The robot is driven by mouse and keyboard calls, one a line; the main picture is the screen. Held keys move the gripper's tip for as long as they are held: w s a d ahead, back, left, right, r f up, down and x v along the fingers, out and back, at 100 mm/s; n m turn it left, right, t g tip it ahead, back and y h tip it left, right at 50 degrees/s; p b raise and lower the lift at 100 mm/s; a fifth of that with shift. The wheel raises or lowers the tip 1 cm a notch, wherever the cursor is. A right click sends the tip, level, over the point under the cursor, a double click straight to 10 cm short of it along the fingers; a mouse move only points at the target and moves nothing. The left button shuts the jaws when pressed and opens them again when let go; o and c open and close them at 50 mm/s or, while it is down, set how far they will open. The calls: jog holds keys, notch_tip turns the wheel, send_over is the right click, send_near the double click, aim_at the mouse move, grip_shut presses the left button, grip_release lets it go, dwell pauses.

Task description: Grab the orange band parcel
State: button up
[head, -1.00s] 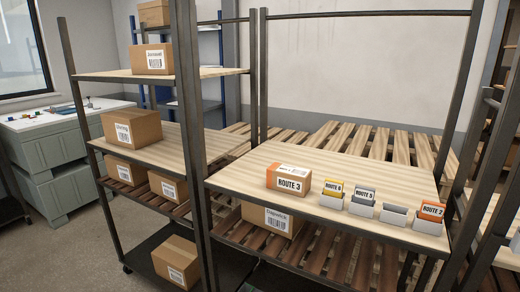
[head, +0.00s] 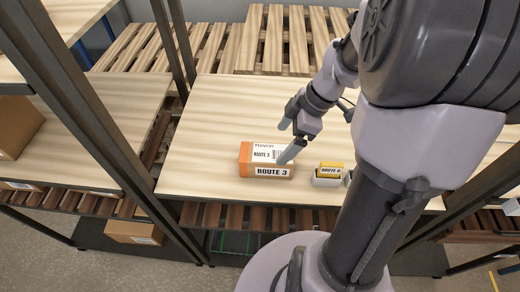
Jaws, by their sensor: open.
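The orange band parcel (head: 247,160) is a small brown box with an orange band on its left part and a ROUTE 3 label on its front. It sits on the light wooden shelf (head: 200,125), near the front edge. My gripper (head: 286,141) is open and reaches in from the upper right. One fingertip is above and behind the parcel, and the other overlaps its right end in the picture. I cannot tell whether that finger touches it.
A yellow ROUTE 6 card (head: 331,167) stands in a small white holder just right of the parcel. A dark shelf post (head: 115,125) rises to the left. Slatted pallets (head: 150,45) lie behind. The shelf left of the parcel is clear.

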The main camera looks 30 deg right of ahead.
aim_at(272, 153)
jog(key=x, duration=0.6)
jog(key=shift+w+b, duration=0.2)
jog(key=shift+b, duration=0.1)
jog(key=x, duration=0.5)
jog(key=shift+w+a+f, duration=0.2)
jog(key=shift+w+a, duration=0.15)
jog(key=shift+a, duration=0.05)
jog(key=shift+s, duration=0.15)
jog(key=shift+c, duration=0.2)
jog(key=c, duration=1.8)
